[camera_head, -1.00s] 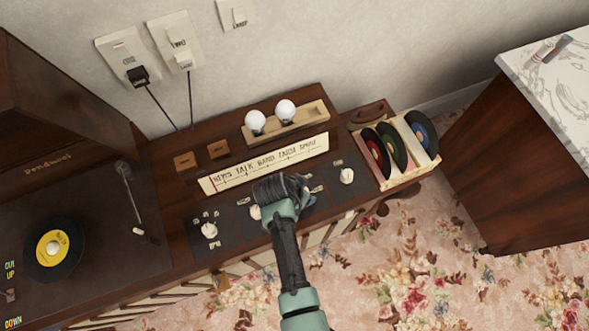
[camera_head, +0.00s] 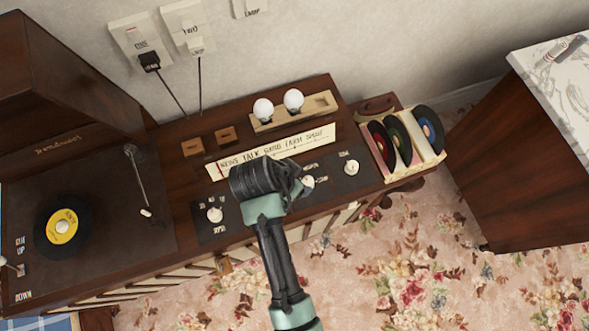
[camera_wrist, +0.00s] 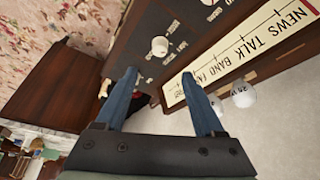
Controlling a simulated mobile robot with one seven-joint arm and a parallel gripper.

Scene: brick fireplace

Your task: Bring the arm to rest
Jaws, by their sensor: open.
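My gripper (camera_wrist: 159,76) is open and empty in the wrist view, its two blue fingers apart with the console behind them. In the head view my green and black arm reaches up from the bottom, and its dark wrist covers part of the console's knob panel; the fingertips are hidden there. The wooden console (camera_head: 190,265) has a dial strip (camera_head: 277,150), and white knobs show at left (camera_head: 215,214) and right (camera_head: 351,166). I cannot see any contact.
A record player with a yellow-labelled record (camera_head: 61,227) is at left. Two white bulbs sit in a wooden tray (camera_head: 321,101). A record rack (camera_head: 406,172) stands at the console's right end. A marble-topped cabinet (camera_head: 520,165) is further right. Floral carpet (camera_head: 400,270) lies open in front.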

